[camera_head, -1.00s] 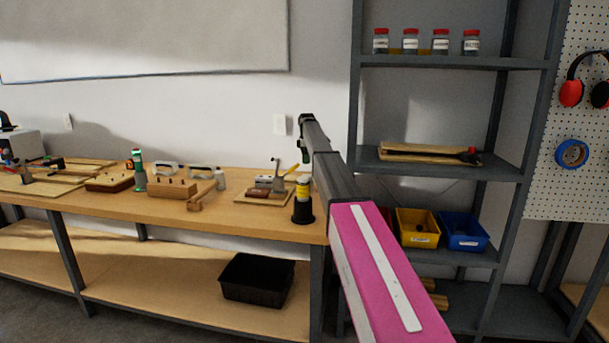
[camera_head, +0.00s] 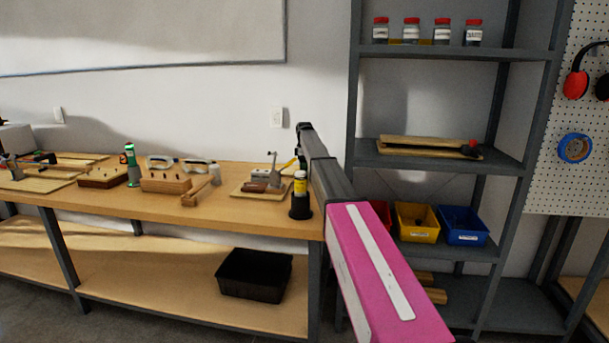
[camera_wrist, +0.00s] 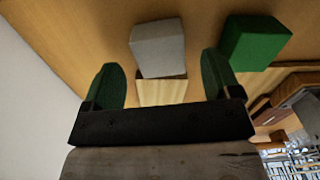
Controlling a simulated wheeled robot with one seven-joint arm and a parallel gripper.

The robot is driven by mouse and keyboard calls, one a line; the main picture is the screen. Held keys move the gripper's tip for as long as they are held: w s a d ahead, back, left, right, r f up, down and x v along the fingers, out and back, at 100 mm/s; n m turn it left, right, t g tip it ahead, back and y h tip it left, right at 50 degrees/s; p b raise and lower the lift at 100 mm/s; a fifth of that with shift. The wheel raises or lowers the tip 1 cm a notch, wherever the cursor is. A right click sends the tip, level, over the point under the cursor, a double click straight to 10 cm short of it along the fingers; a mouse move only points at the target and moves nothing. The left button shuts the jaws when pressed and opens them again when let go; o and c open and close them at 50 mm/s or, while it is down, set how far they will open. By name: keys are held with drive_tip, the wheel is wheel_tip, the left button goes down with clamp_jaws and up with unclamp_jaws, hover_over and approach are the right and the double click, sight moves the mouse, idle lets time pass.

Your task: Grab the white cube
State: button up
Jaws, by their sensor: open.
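The white cube (camera_wrist: 158,48) shows in the wrist view, on the wooden surface, just beyond the fingertips and roughly midway between them. It looks light grey in this light. My gripper (camera_wrist: 160,80) is open, with its two green fingers apart and nothing held between them. A pale wooden block (camera_wrist: 161,91) shows between the fingers, close to the cube. A green cube (camera_wrist: 253,42) lies to the right of the white cube, outside the right finger. In the head view, my arm hides the cubes, and the fingers are not clearly visible there.
The workbench (camera_head: 150,209) carries a wooden board with a small tool (camera_head: 262,187), a yellow bottle in a black holder (camera_head: 300,194) and several wooden blocks. A grey shelf unit (camera_head: 440,160) with coloured bins stands right of my arm. A wall is at the left in the wrist view.

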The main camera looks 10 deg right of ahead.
wheel_tip(320, 180, down, 3)
drive_tip(key=shift+r, duration=0.1)
drive_tip(key=c, duration=1)
